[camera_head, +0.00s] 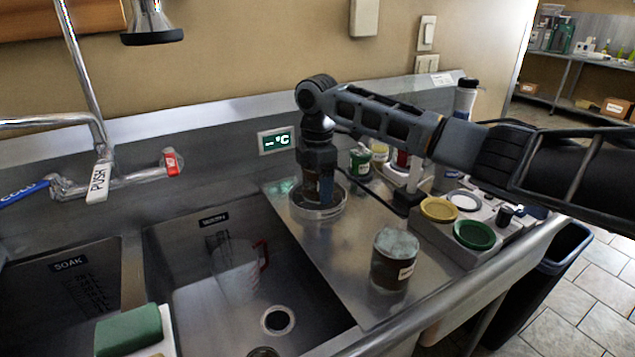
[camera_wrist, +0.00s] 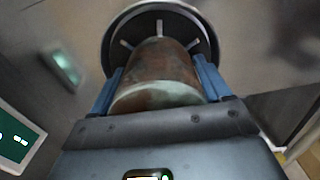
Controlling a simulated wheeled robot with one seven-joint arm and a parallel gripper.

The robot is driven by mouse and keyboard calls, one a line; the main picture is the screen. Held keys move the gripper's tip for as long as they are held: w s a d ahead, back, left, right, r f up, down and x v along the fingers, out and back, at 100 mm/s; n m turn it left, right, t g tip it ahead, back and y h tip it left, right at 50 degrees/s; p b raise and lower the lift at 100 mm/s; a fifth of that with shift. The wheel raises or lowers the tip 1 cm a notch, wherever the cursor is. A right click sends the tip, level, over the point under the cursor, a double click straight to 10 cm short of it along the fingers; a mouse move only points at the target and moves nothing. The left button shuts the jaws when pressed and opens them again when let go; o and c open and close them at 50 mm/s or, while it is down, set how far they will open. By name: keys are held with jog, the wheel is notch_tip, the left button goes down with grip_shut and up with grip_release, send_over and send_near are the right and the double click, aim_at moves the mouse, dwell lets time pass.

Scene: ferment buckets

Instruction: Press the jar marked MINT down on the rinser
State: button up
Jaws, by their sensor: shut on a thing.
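My gripper (camera_head: 318,186) points straight down over the round rinser (camera_head: 322,213) on the steel drainboard. In the wrist view its two blue fingers (camera_wrist: 158,88) are shut on a brownish jar (camera_wrist: 160,72) with a pale, cloudy end toward the camera. Beyond the jar is the rinser's dark round dish with pale spokes and a light rim (camera_wrist: 118,24). The held jar is low over the rinser; whether it touches is unclear. Its marking does not show. A second jar (camera_head: 391,272), brown with a frosty top and a small unreadable label, stands nearer the front.
Two sink basins lie left, the nearer holding a clear jug (camera_head: 236,270) with a red handle. A green sponge (camera_head: 128,330) sits at the front. Right of the rinser are small jars and a grey block (camera_head: 450,243) with yellow and green lids.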

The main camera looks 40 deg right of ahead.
jog(key=shift+f, duration=0.5)
dwell(1.4)
jog(key=shift+r+p, duration=3.3)
jog(key=shift+r, duration=0.7)
